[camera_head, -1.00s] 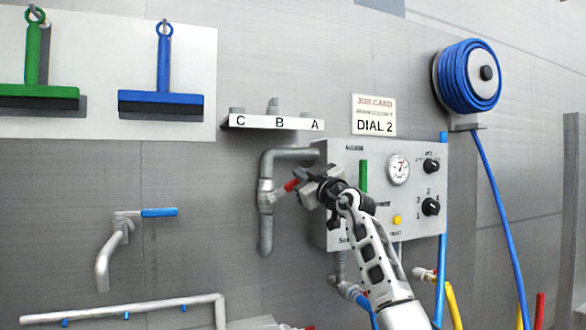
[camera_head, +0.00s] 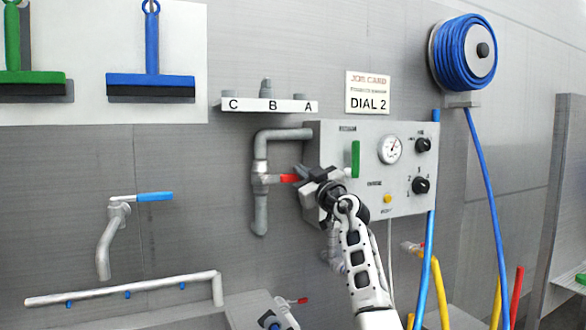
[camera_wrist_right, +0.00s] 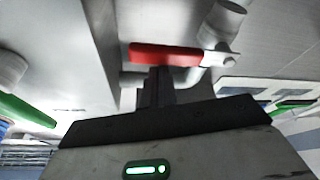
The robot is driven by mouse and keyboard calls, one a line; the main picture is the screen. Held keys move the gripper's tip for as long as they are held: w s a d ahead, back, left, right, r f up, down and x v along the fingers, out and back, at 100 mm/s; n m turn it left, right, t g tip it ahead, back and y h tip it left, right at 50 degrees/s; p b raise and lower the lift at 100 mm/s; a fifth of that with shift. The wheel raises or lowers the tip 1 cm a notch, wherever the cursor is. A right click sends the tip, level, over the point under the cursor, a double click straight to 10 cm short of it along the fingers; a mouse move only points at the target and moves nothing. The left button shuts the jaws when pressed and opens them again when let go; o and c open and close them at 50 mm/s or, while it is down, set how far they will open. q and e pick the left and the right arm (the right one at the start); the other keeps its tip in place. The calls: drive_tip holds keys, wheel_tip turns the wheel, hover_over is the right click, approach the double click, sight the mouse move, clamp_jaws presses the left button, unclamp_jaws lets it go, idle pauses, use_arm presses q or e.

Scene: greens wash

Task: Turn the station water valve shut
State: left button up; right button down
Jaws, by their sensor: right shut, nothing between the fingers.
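The water valve has a red lever (camera_head: 289,178) on the grey vertical pipe (camera_head: 261,205) left of the station box (camera_head: 385,205). The lever points right, about level and across the pipe. In the wrist view the red lever (camera_wrist_right: 165,54) lies crosswise just beyond my fingertips. My right gripper (camera_head: 303,174) is shut and empty, at the lever's free end; its fingers also show in the wrist view (camera_wrist_right: 155,80). I cannot tell whether they touch the lever. My left gripper is not in view.
A labelled shelf (camera_head: 267,106) is above the pipe. A blue-handled spout (camera_head: 120,225) is at left, a hose reel (camera_head: 464,52) at upper right.

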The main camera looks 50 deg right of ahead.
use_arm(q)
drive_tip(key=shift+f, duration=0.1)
use_arm(e)
drive_tip(key=shift+f, duration=0.15)
